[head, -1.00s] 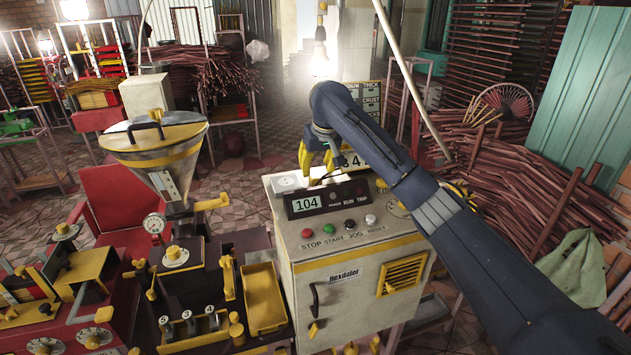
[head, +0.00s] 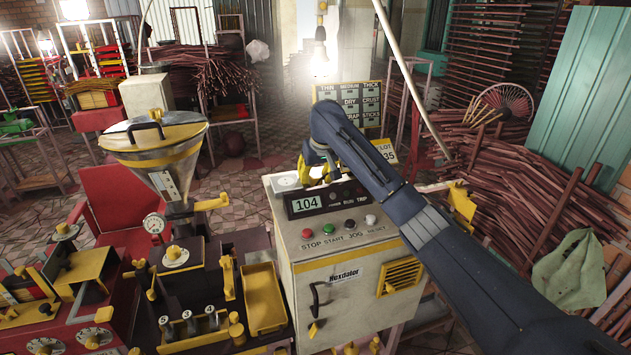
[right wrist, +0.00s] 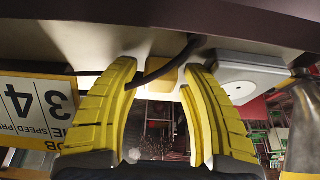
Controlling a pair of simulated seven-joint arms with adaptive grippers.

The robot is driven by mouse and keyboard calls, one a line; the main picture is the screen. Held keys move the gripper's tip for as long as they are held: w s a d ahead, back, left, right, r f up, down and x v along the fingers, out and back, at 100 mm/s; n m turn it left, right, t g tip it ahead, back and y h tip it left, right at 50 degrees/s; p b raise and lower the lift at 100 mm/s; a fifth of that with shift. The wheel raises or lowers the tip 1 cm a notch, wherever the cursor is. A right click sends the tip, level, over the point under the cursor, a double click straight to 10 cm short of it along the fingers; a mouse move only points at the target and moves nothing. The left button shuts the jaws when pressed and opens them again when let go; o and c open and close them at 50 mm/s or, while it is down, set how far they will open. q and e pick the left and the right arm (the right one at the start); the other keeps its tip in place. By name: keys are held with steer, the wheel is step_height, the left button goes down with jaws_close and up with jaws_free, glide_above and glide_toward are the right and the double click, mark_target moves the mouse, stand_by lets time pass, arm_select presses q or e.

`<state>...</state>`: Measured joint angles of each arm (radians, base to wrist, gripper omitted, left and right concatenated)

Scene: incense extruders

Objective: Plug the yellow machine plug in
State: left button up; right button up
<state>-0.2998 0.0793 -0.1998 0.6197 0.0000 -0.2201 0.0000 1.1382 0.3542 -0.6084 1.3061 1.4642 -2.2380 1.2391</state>
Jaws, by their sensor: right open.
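My right gripper (head: 315,176) is low over the back top edge of the cream control cabinet (head: 347,268) in the head view. In the right wrist view its two yellow fingers (right wrist: 158,70) are open. A yellow plug (right wrist: 168,77) with a black cable (right wrist: 168,67) sits between the fingertips; I cannot tell whether they touch it. The plug is hidden behind the gripper in the head view. A pale square socket plate (right wrist: 238,72) with a round face lies beside the plug; it also shows on the cabinet top in the head view (head: 286,181). My left gripper is not in view.
The cabinet carries a display reading 104 (head: 307,203) and several coloured buttons. A yellow number sign (right wrist: 38,103) stands beside the gripper. The funnel machine (head: 157,160) and a yellow tray (head: 264,298) are to the left. Stick piles (head: 500,200) lie at the right.

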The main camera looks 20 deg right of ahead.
mark_target(315, 176)
steer(key=c, duration=0.9)
steer(key=shift+r, duration=0.15)
step_height(315, 176, up, 20)
steer(key=shift+f, duration=0.1)
stand_by(0.6)
steer(key=a+f, duration=0.6)
steer(key=f, duration=0.1)
steer(key=a+f, duration=0.3)
steer(key=shift+w+f, duration=0.15)
steer(key=shift+f, duration=0.1)
